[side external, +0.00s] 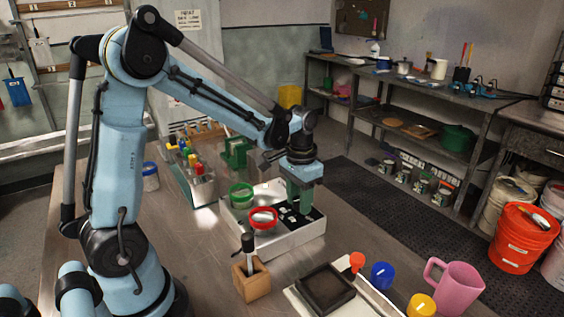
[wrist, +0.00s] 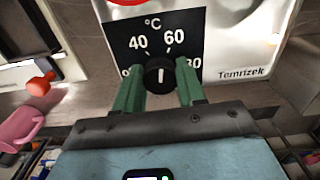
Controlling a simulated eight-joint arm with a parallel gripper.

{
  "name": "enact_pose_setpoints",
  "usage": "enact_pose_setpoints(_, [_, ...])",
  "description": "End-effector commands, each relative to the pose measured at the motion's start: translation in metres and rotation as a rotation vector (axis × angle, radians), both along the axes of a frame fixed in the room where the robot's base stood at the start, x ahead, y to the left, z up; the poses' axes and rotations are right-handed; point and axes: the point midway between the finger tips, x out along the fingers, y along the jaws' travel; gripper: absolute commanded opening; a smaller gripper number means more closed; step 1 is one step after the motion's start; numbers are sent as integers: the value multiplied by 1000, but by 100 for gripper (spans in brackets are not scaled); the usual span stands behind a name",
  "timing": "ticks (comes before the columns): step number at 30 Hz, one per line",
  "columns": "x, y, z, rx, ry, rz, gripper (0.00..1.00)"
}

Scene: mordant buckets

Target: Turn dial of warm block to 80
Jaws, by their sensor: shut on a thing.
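The warm block (side external: 290,238) is a pale metal box on the bench, with a green ring and a red ring on top. Its black dial panel (wrist: 120,40) shows °C with 40 and 60 readable; a number at the right, seemingly 80, is partly hidden by a finger. The round black dial (wrist: 160,74) has a white line that looks upright in the wrist view, towards the gap between 40 and 60. My gripper (wrist: 161,88) points down with its green fingers shut on the dial's sides. In the side view my gripper (side external: 304,208) hides the dial.
A wooden block with a black-handled tool (side external: 252,280) stands in front of the warm block. A dark tray (side external: 325,290), blue lid (side external: 382,275), yellow lid (side external: 421,304) and pink mug (side external: 456,288) are at front right.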

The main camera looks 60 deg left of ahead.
Motion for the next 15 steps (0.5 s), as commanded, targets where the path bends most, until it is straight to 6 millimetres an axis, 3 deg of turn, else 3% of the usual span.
enact_pose_setpoints(15, [1, 2, 0, 0, 0, -489, 9])
